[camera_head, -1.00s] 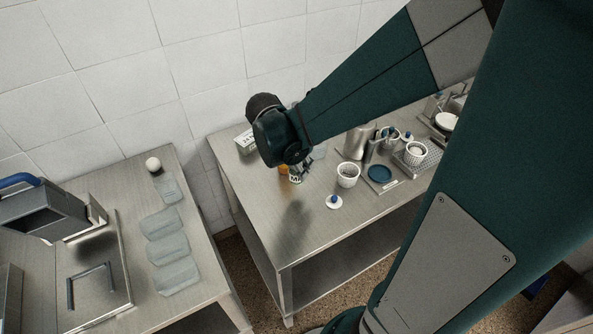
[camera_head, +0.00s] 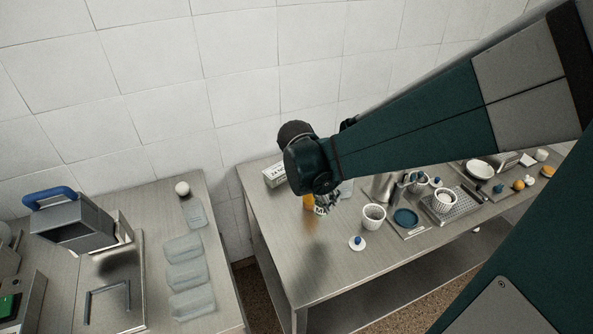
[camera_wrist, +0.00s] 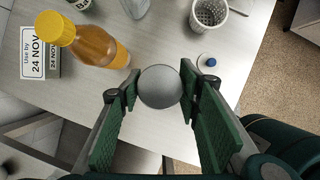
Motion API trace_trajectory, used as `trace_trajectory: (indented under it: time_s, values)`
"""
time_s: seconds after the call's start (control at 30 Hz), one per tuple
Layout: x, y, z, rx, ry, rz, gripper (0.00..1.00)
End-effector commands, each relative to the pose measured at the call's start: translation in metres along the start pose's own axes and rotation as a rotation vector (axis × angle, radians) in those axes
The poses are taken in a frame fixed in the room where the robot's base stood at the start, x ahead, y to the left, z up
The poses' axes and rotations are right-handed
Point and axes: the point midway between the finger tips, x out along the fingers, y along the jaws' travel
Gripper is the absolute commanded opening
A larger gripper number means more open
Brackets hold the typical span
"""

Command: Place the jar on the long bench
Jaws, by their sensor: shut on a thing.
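The jar shows its round grey lid (camera_wrist: 160,88) between the fingers in the wrist view, and part of its lettered side (camera_head: 320,210) shows under my wrist in the head view. My gripper (camera_wrist: 160,84) is shut on the jar, with a green finger on either side. It is over the right-hand bench (camera_head: 278,230), near its left end; I cannot tell whether the jar touches the top. This steel bench stretches away to the right along the wall. The jar's lower part is hidden in the wrist view.
An orange bottle with a yellow cap (camera_wrist: 90,42) and a date box (camera_wrist: 40,52) stand close left of the jar. A perforated white basket (camera_head: 373,216) and a blue-knobbed lid (camera_head: 357,243) are to its right. The bench's front left is clear. A gap separates the left bench (camera_head: 222,245).

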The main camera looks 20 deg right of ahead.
Motion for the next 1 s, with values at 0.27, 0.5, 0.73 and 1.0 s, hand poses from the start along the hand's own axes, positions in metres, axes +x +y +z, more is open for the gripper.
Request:
trace_trajectory:
  time_s: [0.27,0.5,0.73,1.0]
  values:
    - [0.000,0.000,0.000,0.000,0.000,0.000,0.19]
    - [-0.001,0.000,0.001,0.000,0.000,0.000,0.19]
    - [-0.013,0.000,0.006,0.000,0.000,0.000,0.19]
    - [-0.052,0.000,0.021,0.000,0.000,0.000,0.19]
